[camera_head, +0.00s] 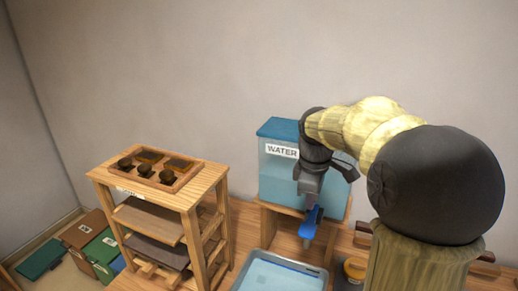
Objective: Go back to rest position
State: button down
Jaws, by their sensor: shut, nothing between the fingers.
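My gripper (309,193) hangs at the end of my arm, pointing down in front of the water tank. It is shut, with nothing seen between its fingers. The tank (277,178) is a blue-lidded, see-through box labelled "WATER" on a wooden stand. A blue tap (310,226) shows just below my fingertips; I cannot tell whether they touch it. My arm arches up from the lower right and hides part of the tank's right side.
A blue tray (277,276) stands below the tap. At left, a wooden shelf rack (204,184) carries a tray with several dark round pieces (144,169). Green and brown boxes (82,229) lie at far left. A small yellowish jar (354,270) stands right of the tray. The wall behind is bare.

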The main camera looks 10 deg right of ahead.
jog(key=s+a+f+m+t, duration=0.1)
jog(key=s+a+f+m, duration=0.7)
jog(key=s+f+m, duration=0.3)
notch_tip(320, 180, down, 3)
jog(key=shift+s+a+f+y, duration=0.15)
jog(key=shift+s+y, duration=0.25)
jog(key=shift+s, duration=0.65)
